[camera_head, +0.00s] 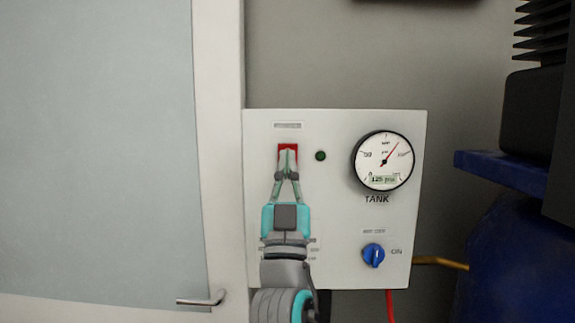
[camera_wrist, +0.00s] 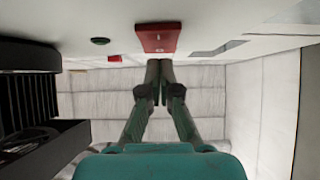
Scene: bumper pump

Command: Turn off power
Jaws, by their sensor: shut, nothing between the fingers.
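A red power switch (camera_head: 288,148) sits at the upper left of a white control panel (camera_head: 335,230). My gripper (camera_head: 288,160) is shut and empty, with its fingertips in front of the switch and hiding its lower part. In the wrist view the red switch (camera_wrist: 158,37) is just beyond the closed fingertips (camera_wrist: 159,66). I cannot tell whether they touch it. A small dark green lamp (camera_head: 320,156) is right of the switch and looks unlit. It also shows in the wrist view (camera_wrist: 100,41).
A round tank gauge (camera_head: 383,161) reading about 125 psi is at the panel's upper right. A blue knob (camera_head: 373,255) is below it, beside "ON". A door with a handle (camera_head: 202,299) is at left. Blue and black machinery (camera_head: 505,235) stands at right.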

